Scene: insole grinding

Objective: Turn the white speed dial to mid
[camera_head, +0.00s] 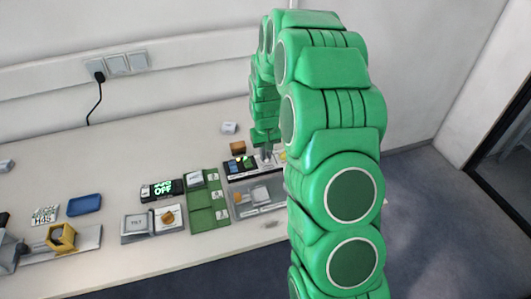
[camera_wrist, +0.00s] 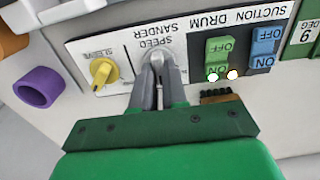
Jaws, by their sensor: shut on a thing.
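The white speed dial (camera_wrist: 157,56) sits on a panel labelled SPEED SANDER in the wrist view. Most of it is hidden between and behind the fingers, and its pointer setting cannot be read. My gripper (camera_wrist: 159,70) is shut on the dial, one finger on each side. In the head view my gripper (camera_head: 266,153) reaches down to the control panel (camera_head: 240,175) at the right of the bench, and the dial is too small to make out there.
A yellow sleeve dial (camera_wrist: 102,73) is close to the left of my fingers. A green drum switch (camera_wrist: 218,55) and a blue suction switch (camera_wrist: 263,48) are to the right. A purple ring (camera_wrist: 40,88) lies at far left.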

